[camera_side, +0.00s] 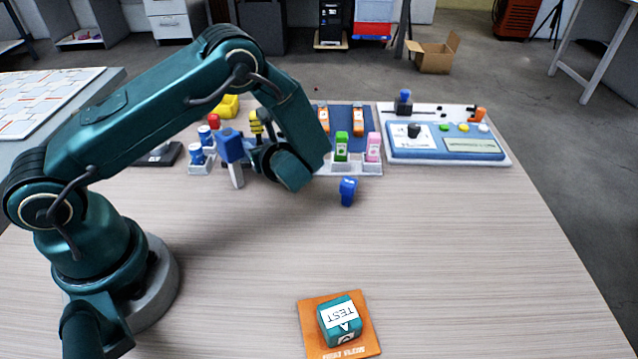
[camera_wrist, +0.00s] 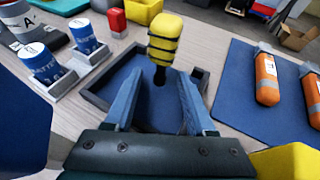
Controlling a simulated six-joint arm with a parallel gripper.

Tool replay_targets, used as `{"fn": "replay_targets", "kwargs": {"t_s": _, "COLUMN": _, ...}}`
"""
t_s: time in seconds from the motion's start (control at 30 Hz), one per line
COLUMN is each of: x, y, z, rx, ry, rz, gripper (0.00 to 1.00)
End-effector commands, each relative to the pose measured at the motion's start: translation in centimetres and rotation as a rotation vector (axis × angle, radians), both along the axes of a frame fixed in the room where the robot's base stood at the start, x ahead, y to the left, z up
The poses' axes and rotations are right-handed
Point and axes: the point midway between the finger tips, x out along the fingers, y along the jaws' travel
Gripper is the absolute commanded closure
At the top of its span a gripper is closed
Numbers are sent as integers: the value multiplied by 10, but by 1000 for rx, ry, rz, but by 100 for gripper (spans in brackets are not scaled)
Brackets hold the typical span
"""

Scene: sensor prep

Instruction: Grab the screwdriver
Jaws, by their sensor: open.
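The screwdriver has a yellow handle with black bands and a dark lower end. In the wrist view its handle (camera_wrist: 165,42) rises just beyond my gripper (camera_wrist: 158,75), lined up with the gap between the two fingers. The fingers are apart and nothing is held between them. The screwdriver's lower end is over a dark-rimmed tray with a blue floor (camera_wrist: 207,76). Whether a finger touches the screwdriver is not clear.
Orange cylinders (camera_wrist: 267,78) lie on a blue mat (camera_wrist: 236,92) to the right.

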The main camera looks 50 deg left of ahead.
Motion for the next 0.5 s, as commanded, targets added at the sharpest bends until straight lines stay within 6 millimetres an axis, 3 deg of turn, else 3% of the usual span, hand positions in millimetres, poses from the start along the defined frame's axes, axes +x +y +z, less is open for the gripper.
{"fn": "replay_targets", "kwargs": {"t_s": 0.07, "x": 0, "y": 0, "z": 0, "rx": 0, "ry": 0, "rz": 0, "gripper": 48}}
{"fn": "replay_targets", "kwargs": {"t_s": 0.2, "x": 0, "y": 0, "z": 0, "rx": 0, "ry": 0, "rz": 0, "gripper": 100}}
{"fn": "replay_targets", "kwargs": {"t_s": 0.5, "x": 0, "y": 0, "z": 1, "rx": 0, "ry": 0, "rz": 0, "gripper": 100}}
